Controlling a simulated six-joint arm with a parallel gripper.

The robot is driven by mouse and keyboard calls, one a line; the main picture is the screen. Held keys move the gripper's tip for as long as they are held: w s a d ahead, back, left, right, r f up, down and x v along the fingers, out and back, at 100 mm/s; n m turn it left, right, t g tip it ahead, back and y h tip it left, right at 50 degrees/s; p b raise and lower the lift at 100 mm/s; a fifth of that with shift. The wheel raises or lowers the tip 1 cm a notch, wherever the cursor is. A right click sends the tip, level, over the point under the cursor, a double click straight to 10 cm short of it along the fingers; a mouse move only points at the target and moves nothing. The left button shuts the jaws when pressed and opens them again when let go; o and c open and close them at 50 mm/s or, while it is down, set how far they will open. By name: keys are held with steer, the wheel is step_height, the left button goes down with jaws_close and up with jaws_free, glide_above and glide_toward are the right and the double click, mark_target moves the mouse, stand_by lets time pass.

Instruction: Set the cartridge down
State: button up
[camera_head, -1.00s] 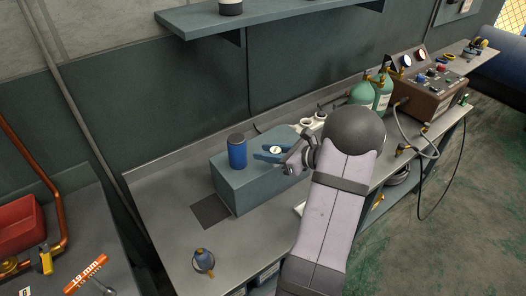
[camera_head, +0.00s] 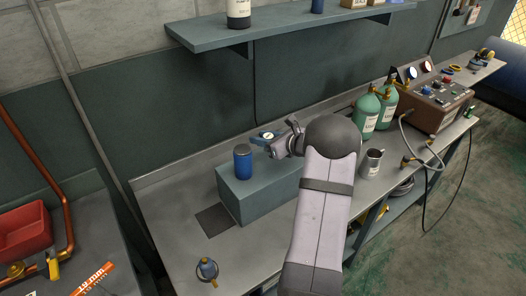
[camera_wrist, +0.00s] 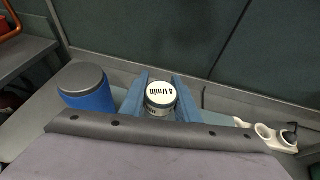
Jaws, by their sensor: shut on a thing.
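My gripper (camera_head: 266,138) has blue fingers and is shut on a small cylindrical cartridge (camera_wrist: 160,92). In the wrist view the cartridge sits between the two fingers, its white round top lettered "4 l/min". Its lower part is hidden by my wrist. In the head view it is too small to make out clearly. My gripper is above the back part of the grey-teal block (camera_head: 247,202), behind and to the right of the blue can. I cannot tell whether the cartridge touches the block.
The blue can (camera_head: 243,163) stands on the block; it also shows close left in the wrist view (camera_wrist: 86,90). A dark square (camera_head: 215,220) lies on the bench. A small blue-topped item (camera_head: 208,269) stands in front. Green cylinders (camera_head: 377,110) and a metal mug (camera_head: 371,163) stand right.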

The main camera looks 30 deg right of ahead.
mark_target(262, 158)
steer(key=shift+f+p, duration=0.75)
steer(key=shift+f, duration=2.1)
steer(key=shift+f, duration=0.15)
steer(key=o, duration=1.1)
steer(key=shift+o, duration=0.5)
steer(key=b+v, duration=0.3)
steer(key=v, duration=0.9)
steer(key=shift+a, duration=0.1)
